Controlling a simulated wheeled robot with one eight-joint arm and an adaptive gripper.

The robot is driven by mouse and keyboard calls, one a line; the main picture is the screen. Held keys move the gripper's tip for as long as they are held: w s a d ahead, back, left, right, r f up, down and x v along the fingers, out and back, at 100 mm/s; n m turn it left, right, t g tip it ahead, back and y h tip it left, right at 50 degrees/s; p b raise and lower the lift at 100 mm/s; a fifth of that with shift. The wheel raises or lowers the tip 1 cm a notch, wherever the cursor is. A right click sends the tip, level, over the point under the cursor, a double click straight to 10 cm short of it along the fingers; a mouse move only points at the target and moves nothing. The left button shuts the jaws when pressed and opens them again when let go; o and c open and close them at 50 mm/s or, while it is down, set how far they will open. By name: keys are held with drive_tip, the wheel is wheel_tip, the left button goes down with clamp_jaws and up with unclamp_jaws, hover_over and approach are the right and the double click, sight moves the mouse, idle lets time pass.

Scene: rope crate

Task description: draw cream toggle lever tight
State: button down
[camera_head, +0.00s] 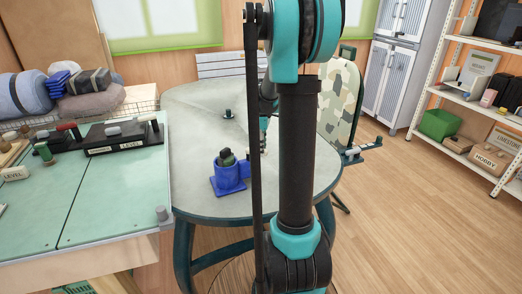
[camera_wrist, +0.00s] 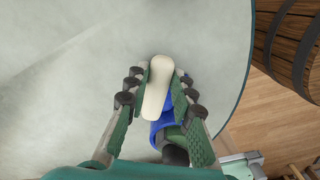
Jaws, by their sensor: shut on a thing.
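The cream toggle lever (camera_wrist: 157,88) shows in the wrist view as a long, round-ended bar. My gripper (camera_wrist: 161,78) has its green-padded fingers closed on both sides of it. A blue part (camera_wrist: 163,126) lies just below the lever in that view, with a dark rounded piece beside it; how they join is hidden by the fingers. In the head view my arm covers most of the gripper and the lever. A blue holder with a dark-topped cylinder (camera_head: 228,176) stands on the round grey table (camera_head: 200,120), left of my arm.
A small dark peg (camera_head: 227,114) stands farther back on the table. A green workbench (camera_head: 95,205) with levers and labels is at the left. A camouflage-patterned board (camera_head: 342,98) stands behind at the right. A wooden barrel (camera_wrist: 291,45) is beyond the table edge. The table's left part is clear.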

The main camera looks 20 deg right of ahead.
drive_tip(key=shift+w+d+n, duration=0.2)
drive_tip(key=shift+w+n, duration=0.25)
drive_tip(key=shift+n, duration=0.65)
drive_tip(key=c, duration=1.3)
unclamp_jaws()
wheel_tip(320, 180, up, 12)
